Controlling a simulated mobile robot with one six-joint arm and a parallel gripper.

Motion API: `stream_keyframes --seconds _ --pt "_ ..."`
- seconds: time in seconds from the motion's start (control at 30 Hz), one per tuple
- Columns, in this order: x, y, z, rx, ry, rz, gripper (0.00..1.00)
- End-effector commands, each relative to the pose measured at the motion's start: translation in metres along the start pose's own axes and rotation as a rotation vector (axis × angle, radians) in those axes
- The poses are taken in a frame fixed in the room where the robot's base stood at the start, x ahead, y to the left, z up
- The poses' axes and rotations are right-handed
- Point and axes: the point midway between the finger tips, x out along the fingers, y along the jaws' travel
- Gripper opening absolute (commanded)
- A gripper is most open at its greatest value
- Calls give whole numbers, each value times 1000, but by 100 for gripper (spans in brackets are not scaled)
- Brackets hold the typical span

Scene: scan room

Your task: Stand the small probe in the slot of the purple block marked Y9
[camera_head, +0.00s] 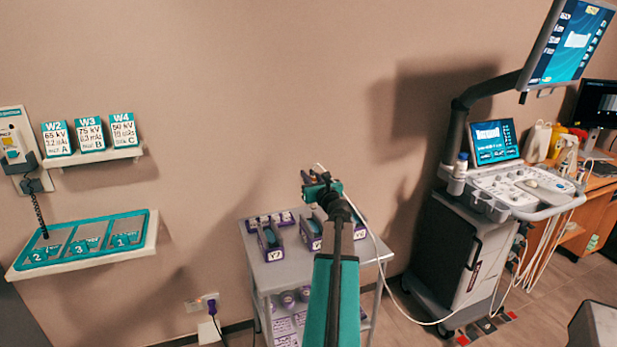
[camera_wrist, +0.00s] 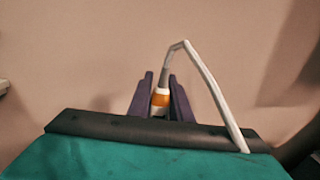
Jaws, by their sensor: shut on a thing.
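My gripper (camera_head: 321,187) is raised above the grey cart (camera_head: 289,279). In the wrist view, its dark fingers (camera_wrist: 160,100) are shut on a small probe (camera_wrist: 160,98) with an orange band. A white cable rises from the probe's top and bends down to the right. In the head view, purple blocks stand on the cart's top. One block (camera_head: 270,246) reads Y2. A second block (camera_head: 309,238) is partly behind my arm, and its mark cannot be read in full. I cannot make out Y9 on any block.
The probe's cable hangs right of my arm toward the ultrasound machine (camera_head: 462,242). A teal tray (camera_head: 85,242) with numbered places sits on a wall shelf at left, below three cards (camera_head: 90,135). The cart's lower shelf holds more purple things. A purple plug (camera_head: 211,303) is by the wall.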

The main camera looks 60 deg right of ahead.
Motion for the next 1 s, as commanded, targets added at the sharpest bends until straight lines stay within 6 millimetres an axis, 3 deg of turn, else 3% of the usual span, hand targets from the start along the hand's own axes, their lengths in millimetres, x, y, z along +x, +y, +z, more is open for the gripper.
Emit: stream_keyframes --seconds 1.0 --pt "0 2 -47 0 -1 2 0"
